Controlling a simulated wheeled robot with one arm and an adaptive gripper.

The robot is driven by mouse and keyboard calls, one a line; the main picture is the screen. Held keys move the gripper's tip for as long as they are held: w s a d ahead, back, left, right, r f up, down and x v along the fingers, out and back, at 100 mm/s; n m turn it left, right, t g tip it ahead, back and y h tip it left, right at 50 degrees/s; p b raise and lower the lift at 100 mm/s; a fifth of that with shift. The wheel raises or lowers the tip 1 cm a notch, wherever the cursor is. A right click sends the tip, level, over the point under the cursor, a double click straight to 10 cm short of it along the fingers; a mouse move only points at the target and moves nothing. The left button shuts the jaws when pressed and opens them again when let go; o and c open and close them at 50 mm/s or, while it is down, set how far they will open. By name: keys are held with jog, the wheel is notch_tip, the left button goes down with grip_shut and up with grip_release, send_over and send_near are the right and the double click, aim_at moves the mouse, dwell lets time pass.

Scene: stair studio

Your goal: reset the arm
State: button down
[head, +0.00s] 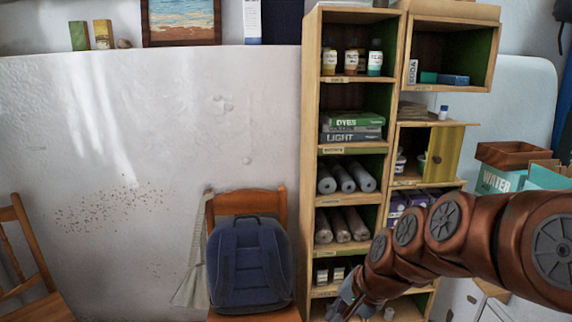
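My copper-coloured arm reaches in from the right edge of the head view and slopes down to the left. My gripper (343,303) is at its end, low in the picture, in front of the lower part of the wooden shelf unit (308,170). Only a grey piece of the gripper shows at the bottom edge. Its fingers are too small and cut off to tell whether they are open or shut, or whether they hold anything.
A chair (275,200) with a dark blue backpack (249,264) stands left of my gripper. Another chair (22,245) is at the far left. The shelves hold jars, books (352,127) and rolls (345,177). Boxes (497,180) stand at the right behind my arm.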

jog(key=s+d+r+n+g+h+p, duration=0.1)
jog(key=s+d+r+n+p, duration=0.1)
jog(key=s, duration=0.6)
jog(key=s+d+r+n+g+h+p, duration=0.1)
jog(key=s+d+r+n+g+p, duration=0.1)
jog(key=s, duration=0.6)
jog(key=s+d+r+n+g+h+p, duration=0.1)
jog(key=s+d+n+g+h+p, duration=0.1)
jog(key=s, duration=0.6)
jog(key=shift+s+d+r+n+p, duration=0.4)
jog(key=shift+d+n+p, duration=0.3)
jog(key=shift+d+p, duration=0.35)
jog(key=shift+d, duration=0.2)
